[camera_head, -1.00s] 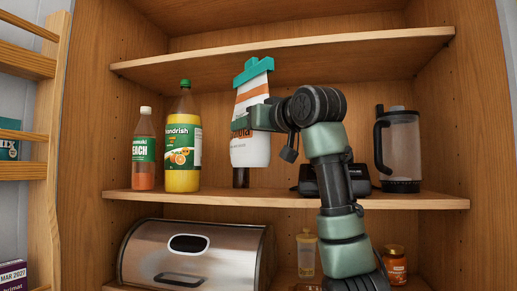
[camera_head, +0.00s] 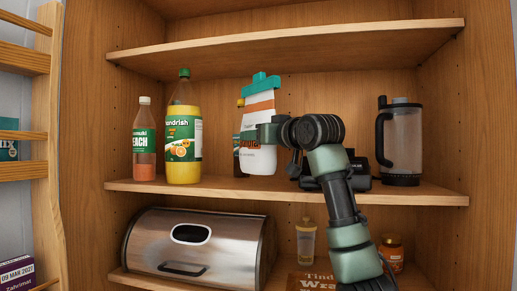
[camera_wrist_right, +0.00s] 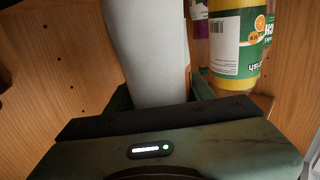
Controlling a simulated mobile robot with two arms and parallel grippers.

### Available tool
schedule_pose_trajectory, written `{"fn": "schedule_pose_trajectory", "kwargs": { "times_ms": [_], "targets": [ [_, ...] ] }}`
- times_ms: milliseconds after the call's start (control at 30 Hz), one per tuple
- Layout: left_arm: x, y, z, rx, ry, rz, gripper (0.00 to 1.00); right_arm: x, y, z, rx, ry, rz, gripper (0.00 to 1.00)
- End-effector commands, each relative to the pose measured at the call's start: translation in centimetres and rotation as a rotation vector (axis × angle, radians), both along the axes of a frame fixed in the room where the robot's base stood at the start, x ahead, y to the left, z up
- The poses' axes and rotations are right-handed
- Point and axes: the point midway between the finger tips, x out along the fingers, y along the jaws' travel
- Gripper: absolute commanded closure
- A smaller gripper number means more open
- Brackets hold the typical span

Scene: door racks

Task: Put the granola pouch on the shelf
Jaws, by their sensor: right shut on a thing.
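The granola pouch (camera_head: 259,122) is white and orange with a teal clip on top. It is upright at the middle shelf (camera_head: 230,189), right of the juice bottles; I cannot tell whether its base touches the board. My right gripper (camera_head: 268,134) is shut on the pouch from its right side. In the right wrist view the pouch (camera_wrist_right: 145,50) shows as a pale surface between the jaws, with its print hidden. My left gripper is not in view.
A yellow juice bottle (camera_head: 184,135) and a peach bottle (camera_head: 145,145) stand left of the pouch. A dark bottle (camera_head: 238,150) is partly hidden behind it. A black appliance (camera_head: 358,172) and a blender (camera_head: 402,140) stand right. A bread bin (camera_head: 195,248) sits below.

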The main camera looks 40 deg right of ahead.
Motion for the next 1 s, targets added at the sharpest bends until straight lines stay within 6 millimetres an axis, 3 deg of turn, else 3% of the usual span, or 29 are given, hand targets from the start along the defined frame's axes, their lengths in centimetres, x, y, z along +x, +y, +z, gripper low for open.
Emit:
{"fn": "schedule_pose_trajectory", "kwargs": {
  "times_ms": [200, 300, 667, 700, 767, 1000],
  "targets": [
    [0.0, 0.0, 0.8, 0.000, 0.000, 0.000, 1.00, 0.0, 0.0, -2.6, -0.002, 0.000, 0.000, 1.00],
    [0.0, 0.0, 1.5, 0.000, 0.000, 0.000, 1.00, 0.1, -0.2, -2.8, 0.000, -0.002, 0.001, 1.00],
    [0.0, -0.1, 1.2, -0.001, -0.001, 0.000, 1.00, 0.2, -0.2, -3.4, 0.000, -0.003, 0.001, 1.00],
    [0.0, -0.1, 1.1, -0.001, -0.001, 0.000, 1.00, 0.3, -0.2, -3.6, 0.000, 0.002, 0.001, 0.45],
    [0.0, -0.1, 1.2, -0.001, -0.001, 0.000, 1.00, 0.3, -0.2, -3.5, 0.000, 0.002, 0.001, 0.28],
    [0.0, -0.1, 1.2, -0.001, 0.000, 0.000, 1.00, 0.3, -0.2, -3.5, 0.000, 0.002, 0.001, 0.25]
  ]
}}
